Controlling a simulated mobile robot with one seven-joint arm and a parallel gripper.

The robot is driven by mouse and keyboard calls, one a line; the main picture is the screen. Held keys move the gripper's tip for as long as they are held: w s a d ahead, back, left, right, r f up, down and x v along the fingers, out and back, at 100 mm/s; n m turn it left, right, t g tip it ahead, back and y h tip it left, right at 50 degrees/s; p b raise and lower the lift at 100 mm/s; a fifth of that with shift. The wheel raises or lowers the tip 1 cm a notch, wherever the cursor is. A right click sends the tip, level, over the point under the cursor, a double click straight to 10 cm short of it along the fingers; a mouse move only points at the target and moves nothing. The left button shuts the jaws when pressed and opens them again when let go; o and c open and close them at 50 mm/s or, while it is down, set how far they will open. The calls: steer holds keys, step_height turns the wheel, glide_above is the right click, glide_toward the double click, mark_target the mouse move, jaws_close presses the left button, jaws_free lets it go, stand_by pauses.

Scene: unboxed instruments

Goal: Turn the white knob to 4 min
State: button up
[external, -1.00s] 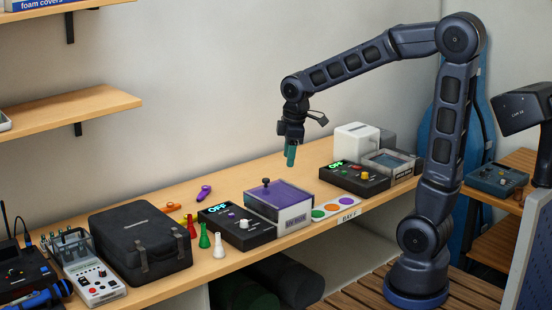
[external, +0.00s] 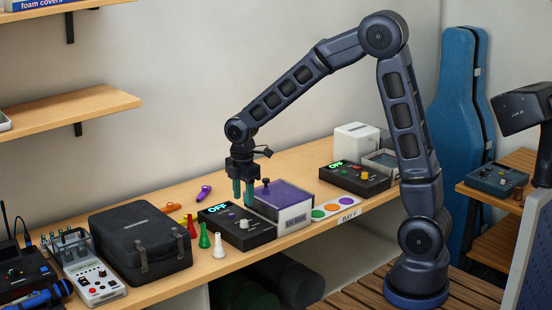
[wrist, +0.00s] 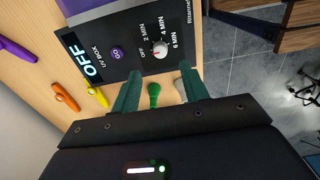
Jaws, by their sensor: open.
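The white knob (wrist: 160,48) sits on the black UV box panel (wrist: 125,30), among printed marks OFF, 2 MIN, 4 MIN and 6 MIN. Where its pointer aims is too small to read surely. The panel's display (wrist: 84,60) reads OFF, and a purple GO button (wrist: 117,53) lies beside it. In the external view the white knob (external: 244,224) is on the panel's front right. My gripper (external: 243,198) is open and empty, pointing down above the panel, apart from the knob. In the wrist view its two teal fingers (wrist: 160,78) are spread, with the knob ahead between them.
Purple (external: 203,192) and orange (external: 173,207) kazoos lie behind left. A black case (external: 140,243) is farther left.

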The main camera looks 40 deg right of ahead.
mark_target(244, 221)
step_height(244, 221, down, 8)
stand_by(0.4)
jaws_close()
